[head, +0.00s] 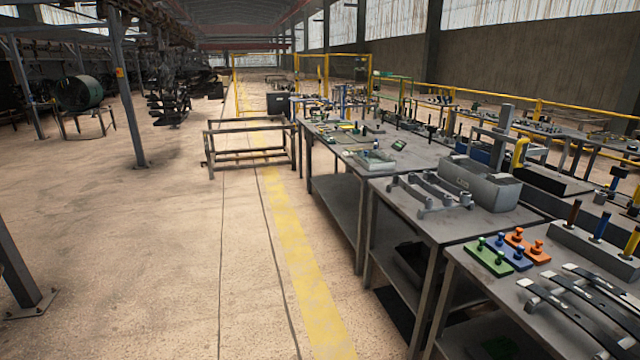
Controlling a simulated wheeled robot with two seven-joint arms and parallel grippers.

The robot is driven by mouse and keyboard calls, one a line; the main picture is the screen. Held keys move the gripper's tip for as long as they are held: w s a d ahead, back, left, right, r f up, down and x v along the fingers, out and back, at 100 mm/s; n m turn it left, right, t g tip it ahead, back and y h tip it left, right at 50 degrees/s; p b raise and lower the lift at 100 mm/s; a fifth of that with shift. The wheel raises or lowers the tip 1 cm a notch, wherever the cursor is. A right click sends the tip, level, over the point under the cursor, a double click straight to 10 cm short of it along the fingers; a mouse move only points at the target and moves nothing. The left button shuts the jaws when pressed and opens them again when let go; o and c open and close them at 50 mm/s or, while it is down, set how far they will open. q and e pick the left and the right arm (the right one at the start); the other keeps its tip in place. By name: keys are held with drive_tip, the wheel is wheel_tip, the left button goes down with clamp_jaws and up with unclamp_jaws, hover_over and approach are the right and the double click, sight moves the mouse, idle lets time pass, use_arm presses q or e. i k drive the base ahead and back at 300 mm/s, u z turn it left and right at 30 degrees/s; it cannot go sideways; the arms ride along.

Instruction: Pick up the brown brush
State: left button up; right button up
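A brown upright handle (573,212), which looks like the brown brush, stands in a long grey holder (565,235) on the near workbench at the right. A blue one (600,226) and a yellow one (632,241) stand to its right in the same holder. The brown one's lower end is hidden in the holder. Neither of my grippers is in view.
Green, blue and orange plates (488,257) with knobs lie left of the holder. Curved leaf springs (585,310) lie in front on the near bench (460,262). A grey bin (480,185) stands on the bench behind. The floor (160,270) left of the benches is open.

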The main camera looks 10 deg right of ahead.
sight(577, 203)
drive_tip(key=i, duration=3)
drive_tip(key=z, duration=3.85)
